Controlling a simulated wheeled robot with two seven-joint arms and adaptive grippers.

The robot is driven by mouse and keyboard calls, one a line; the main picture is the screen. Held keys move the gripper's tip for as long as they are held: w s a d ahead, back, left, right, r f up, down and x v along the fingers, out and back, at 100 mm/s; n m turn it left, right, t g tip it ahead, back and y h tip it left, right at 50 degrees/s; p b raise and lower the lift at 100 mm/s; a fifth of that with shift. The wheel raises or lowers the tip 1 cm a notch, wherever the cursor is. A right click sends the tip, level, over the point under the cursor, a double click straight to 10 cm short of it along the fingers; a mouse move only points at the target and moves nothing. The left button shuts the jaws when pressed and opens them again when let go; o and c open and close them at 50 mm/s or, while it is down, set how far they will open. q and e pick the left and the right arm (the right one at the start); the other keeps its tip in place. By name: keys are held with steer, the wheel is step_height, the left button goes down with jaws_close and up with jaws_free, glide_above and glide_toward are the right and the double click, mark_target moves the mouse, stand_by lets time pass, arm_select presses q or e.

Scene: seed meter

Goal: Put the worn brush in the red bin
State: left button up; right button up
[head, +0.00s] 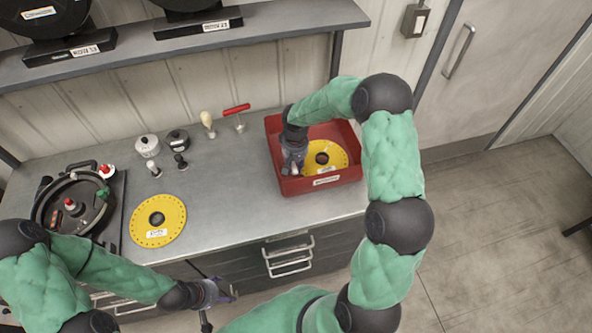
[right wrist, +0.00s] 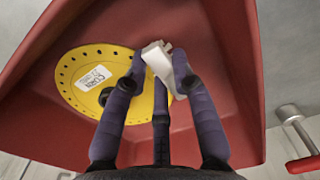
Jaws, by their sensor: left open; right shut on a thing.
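The red bin (head: 349,178) stands at the right end of the bench and fills most of the right wrist view (right wrist: 215,25). A yellow perforated disc (head: 323,158) lies in it, with a label readable in the wrist view (right wrist: 95,70). My right gripper (head: 291,169) reaches down into the bin's left part. Its fingers are shut on a small pale piece, apparently the worn brush (right wrist: 157,60), held in front of the disc. Whether the brush touches the disc or floor I cannot tell. My left gripper (head: 226,294) is open and empty, in front of the bench's drawers.
Another yellow disc (head: 158,220) lies on the bench, beside a round black meter housing (head: 75,205). Two knobbed pots (head: 147,146), small plungers and a red-handled tool (head: 237,112) stand behind. The middle of the bench is clear. A shelf (head: 190,46) runs above.

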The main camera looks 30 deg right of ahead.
mark_target(295, 167)
steer(key=shift+f, duration=1.8)
steer(key=shift+f+b, duration=0.15)
steer(key=shift+b, duration=0.15)
steer(key=o, duration=0.9)
steer(key=shift+o, duration=0.2)
step_height(295, 167, up, 12)
steer(key=shift+r+p, duration=0.2)
steer(key=shift+p, duration=0.35)
